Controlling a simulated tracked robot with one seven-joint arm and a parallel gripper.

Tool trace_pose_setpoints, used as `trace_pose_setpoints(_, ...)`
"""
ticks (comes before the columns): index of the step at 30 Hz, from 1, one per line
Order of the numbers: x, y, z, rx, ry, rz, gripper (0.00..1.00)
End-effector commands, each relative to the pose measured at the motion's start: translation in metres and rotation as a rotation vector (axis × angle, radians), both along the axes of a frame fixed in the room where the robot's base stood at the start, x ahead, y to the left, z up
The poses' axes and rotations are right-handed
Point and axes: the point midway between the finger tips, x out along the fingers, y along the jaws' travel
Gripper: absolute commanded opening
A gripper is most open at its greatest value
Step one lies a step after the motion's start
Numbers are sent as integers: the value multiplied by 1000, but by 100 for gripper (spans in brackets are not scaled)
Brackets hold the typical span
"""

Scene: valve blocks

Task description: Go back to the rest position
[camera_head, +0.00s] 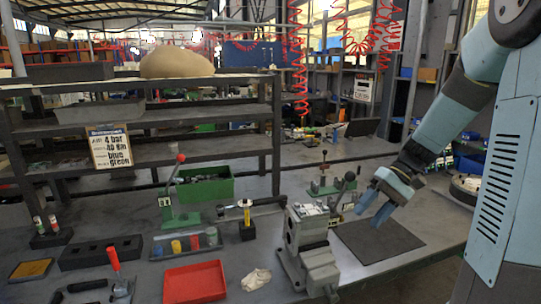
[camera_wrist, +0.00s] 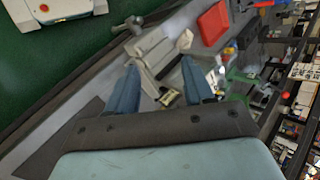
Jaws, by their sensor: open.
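My gripper (camera_head: 374,207) is at the end of my blue arm on the right of the head view. Its two blue fingers point down, apart and empty, above the dark mat (camera_head: 377,239) on the bench. In the wrist view the two fingers (camera_wrist: 161,90) also stand apart with nothing between them. A grey vise (camera_head: 311,255) stands just left of the mat, apart from the gripper. The vise also shows beyond the fingers in the wrist view (camera_wrist: 158,48).
A red tray (camera_head: 195,282), a green lever press (camera_head: 177,208) and a green bin (camera_head: 205,187) stand left of the vise. A small lever device (camera_head: 331,186) stands behind the mat. A dark shelf rack (camera_head: 200,153) backs the bench at left. The mat is bare.

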Motion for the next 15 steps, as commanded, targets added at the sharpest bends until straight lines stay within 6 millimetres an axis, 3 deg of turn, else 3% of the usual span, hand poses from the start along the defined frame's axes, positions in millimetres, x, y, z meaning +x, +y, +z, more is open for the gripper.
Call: trace_pose_setpoints(15, -70, 22, 53, -395, -206, -22, 52)
